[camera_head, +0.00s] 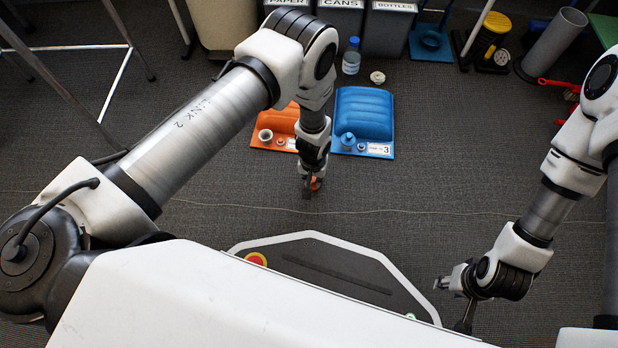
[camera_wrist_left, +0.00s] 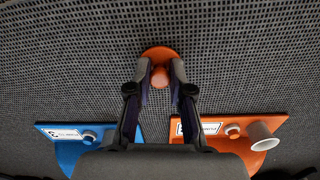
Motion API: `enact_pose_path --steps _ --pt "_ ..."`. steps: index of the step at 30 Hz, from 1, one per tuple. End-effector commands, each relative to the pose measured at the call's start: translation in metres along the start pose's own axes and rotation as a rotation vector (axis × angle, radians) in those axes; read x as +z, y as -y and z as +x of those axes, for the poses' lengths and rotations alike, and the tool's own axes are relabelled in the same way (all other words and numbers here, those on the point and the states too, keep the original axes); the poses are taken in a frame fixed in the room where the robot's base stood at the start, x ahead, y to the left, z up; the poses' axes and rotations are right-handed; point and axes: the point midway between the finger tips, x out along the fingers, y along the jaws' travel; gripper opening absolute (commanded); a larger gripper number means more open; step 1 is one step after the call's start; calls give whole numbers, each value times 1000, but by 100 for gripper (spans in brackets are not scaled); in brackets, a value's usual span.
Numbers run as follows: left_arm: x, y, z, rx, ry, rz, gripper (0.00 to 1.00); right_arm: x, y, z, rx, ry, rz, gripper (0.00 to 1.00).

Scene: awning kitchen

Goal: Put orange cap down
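The orange cap (camera_wrist_left: 158,54) is a round piece with a raised knob, seen between the fingertips of my left gripper (camera_wrist_left: 160,72) in the left wrist view. The fingers are on both sides of its knob. In the head view the orange cap (camera_head: 316,184) shows in part beside my left gripper (camera_head: 308,188), over the grey carpet in front of the orange and blue stands. I cannot tell its height above the floor. My right gripper (camera_head: 452,292) is at the lower right, away from the cap; its fingers are too small to judge.
An orange stand (camera_head: 275,127) holds a white cup-like piece (camera_head: 265,136). A blue stand (camera_head: 364,112) holds a blue piece (camera_head: 347,141). Behind them are a bottle (camera_head: 351,58), a pale round piece (camera_head: 377,77) and bins (camera_head: 388,30).

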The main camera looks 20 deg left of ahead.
Motion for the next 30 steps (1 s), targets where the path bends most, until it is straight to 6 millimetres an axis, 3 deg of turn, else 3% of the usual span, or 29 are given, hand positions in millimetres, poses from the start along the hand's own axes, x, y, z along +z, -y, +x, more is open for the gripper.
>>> enact_pose_path --steps 9,10,12,23,26,30 --pt "0 0 3 0 -1 0 0 -1 0 3 0 -3 1 40" --pt "0 0 3 0 -1 0 24 -1 0 3 0 -3 1 40" --pt "0 0 2 0 0 0 45 -1 0 2 0 -3 0 40" --pt "0 0 -4 0 -1 0 45 -1 0 -4 0 -2 0 40" --pt "0 0 -19 0 -1 0 45 0 0 -18 0 0 -1 40" --pt "0 0 -54 0 -1 0 45 1 1 -50 -1 4 -7 40"
